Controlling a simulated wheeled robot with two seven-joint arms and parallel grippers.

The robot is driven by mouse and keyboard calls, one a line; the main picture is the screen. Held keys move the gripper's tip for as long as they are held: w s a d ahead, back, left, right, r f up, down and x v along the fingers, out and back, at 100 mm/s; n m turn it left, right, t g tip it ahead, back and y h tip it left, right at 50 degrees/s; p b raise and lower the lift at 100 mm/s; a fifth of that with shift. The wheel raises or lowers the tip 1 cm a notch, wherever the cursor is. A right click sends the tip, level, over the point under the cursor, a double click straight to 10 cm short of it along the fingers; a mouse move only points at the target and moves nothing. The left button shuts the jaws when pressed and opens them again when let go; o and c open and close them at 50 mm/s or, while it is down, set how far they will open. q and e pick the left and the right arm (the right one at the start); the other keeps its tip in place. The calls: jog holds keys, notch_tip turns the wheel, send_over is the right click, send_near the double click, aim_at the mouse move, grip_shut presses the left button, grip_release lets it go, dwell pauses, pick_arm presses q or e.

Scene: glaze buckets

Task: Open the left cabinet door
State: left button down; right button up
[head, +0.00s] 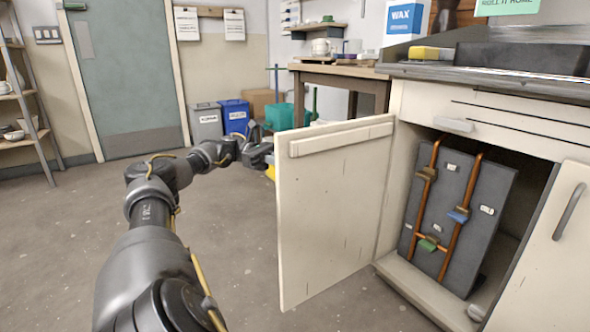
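The left cabinet door (330,220) is cream and stands swung wide open, its free edge out to the left and its hinge side at the cabinet. The face with a horizontal strip along the top is turned to me; the face with any handle is hidden. My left gripper (262,150) is at the door's free edge, near its upper part, on the far left side. Its fingers are small and dark, and I cannot tell whether they touch the door or are open or shut. My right gripper is not in view.
The open cabinet shows a grey panel (462,210) with copper pipes and coloured valves. A drawer (500,118) is above. A wooden table (335,78) and grey and blue bins (235,118) stand behind. The floor at left is clear.

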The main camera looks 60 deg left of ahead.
pick_arm(q)
jog(key=shift+a, duration=0.25)
jog(key=c, duration=1.8)
grip_release()
